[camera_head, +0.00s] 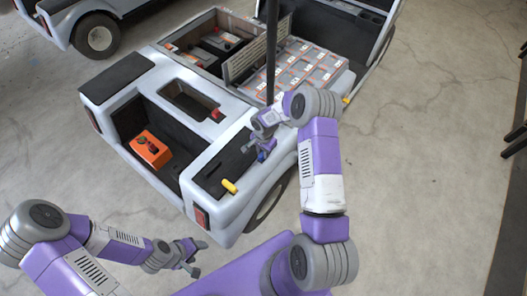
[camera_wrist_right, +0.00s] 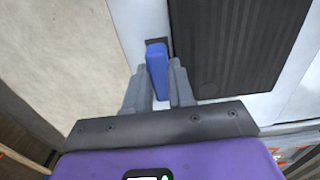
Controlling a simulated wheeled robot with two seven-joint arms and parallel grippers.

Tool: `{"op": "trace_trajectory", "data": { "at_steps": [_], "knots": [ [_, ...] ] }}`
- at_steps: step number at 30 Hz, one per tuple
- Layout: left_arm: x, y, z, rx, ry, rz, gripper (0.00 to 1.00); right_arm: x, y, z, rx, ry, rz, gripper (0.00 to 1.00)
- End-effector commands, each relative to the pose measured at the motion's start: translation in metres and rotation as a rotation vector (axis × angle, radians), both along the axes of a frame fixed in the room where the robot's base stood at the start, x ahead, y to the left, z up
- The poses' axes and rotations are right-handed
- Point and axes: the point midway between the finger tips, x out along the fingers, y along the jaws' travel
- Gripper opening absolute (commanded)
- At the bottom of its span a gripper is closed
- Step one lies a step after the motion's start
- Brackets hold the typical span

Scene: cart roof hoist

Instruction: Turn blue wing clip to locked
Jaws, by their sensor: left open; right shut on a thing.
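The blue wing clip (camera_wrist_right: 156,62) stands between the two fingers of my right gripper (camera_wrist_right: 159,72) in the right wrist view. The fingers are closed around it, and its upper end shows past the fingertips beside a dark slot in the white cart body. In the head view my right gripper (camera_head: 262,150) is at the cart's near right side, with the blue clip (camera_head: 262,156) mostly hidden by it. My left gripper (camera_head: 191,258) is open and empty, low in front of the cart, away from the clip.
A yellow clip (camera_head: 229,186) sits on the cart's near corner, and a red one (camera_head: 216,114) is farther back. An orange box (camera_head: 150,149) lies in the cart's open bay. A dark post (camera_head: 271,50) rises behind my right gripper.

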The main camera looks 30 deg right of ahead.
Motion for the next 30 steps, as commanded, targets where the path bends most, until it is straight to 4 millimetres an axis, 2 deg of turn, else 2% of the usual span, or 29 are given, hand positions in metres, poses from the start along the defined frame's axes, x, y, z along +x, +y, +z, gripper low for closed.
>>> {"op": "trace_trajectory", "data": {
  "at_steps": [11, 30],
  "knots": [
    [0.0, 0.0, -0.008, 0.0, 0.0, 0.0, 0.59, 0.003, 0.002, -0.001, 0.0, -0.001, 0.21, 0.0],
    [0.0, 0.0, -0.021, 0.0, 0.0, 0.0, 0.59, 0.006, 0.008, -0.001, 0.001, 0.001, 0.815, 0.0]
  ]
}}
